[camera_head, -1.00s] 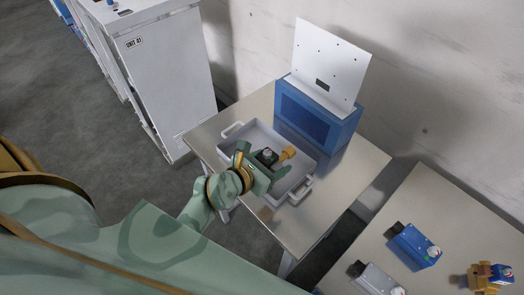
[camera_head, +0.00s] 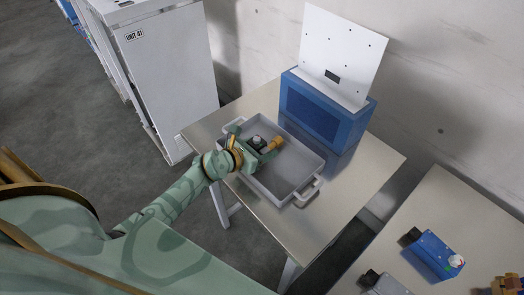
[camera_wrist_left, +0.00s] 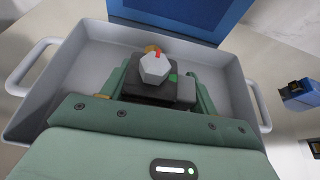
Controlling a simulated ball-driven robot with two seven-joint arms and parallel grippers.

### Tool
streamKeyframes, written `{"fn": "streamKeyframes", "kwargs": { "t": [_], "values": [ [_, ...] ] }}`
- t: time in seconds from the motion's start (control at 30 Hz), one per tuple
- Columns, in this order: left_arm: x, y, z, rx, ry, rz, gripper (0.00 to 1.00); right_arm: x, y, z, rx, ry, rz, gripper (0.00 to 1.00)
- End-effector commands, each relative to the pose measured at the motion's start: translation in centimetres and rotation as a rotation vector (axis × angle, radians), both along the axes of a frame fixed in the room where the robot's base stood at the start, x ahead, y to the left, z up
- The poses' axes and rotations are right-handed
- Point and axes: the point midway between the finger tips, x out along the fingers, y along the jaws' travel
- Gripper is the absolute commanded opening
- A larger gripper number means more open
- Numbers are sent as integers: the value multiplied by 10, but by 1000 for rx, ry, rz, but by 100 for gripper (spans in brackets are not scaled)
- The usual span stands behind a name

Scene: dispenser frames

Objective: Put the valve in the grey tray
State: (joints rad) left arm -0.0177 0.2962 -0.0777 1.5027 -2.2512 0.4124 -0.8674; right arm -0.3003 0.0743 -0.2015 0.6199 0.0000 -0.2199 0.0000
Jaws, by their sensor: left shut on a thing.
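The valve (camera_head: 257,142) has a dark body, a grey hexagonal knob and a brass-coloured end (camera_head: 277,143). My left gripper (camera_head: 262,152) is shut on it. In the head view they are over the far-left part of the grey tray (camera_head: 308,192). In the left wrist view, the valve (camera_wrist_left: 155,72) sits between the fingers, with the tray wall (camera_wrist_left: 232,85) around it. I cannot tell whether the valve touches the tray floor. The fingers partly hide its lower part. My right gripper is not in view.
A blue box (camera_head: 318,118) with an upright white panel (camera_head: 343,55) stands behind the tray on the metal table (camera_head: 365,165). A second table at lower right holds a blue device (camera_head: 438,254). A white cabinet (camera_head: 165,75) stands at left. The tray's right part is empty.

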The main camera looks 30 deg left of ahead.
Motion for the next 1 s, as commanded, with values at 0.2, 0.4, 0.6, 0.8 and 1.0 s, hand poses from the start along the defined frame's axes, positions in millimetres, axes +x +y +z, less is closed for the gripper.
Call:
{"fn": "streamKeyframes", "kwargs": {
  "t": [0.2, 0.4, 0.6, 0.8, 1.0],
  "values": [
    [1, 0, 3, 1, -4, 0, 14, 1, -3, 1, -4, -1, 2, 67],
    [0, 0, -1, 0, -1, 0, 79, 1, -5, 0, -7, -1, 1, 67],
    [0, 0, -1, 0, -1, 0, 82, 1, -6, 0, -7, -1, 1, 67],
    [-6, 2, 4, 2, 1, 1, 82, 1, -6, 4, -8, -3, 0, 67],
    [-43, 13, 21, 3, 1, -1, 82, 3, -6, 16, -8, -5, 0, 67]
  ]
}}
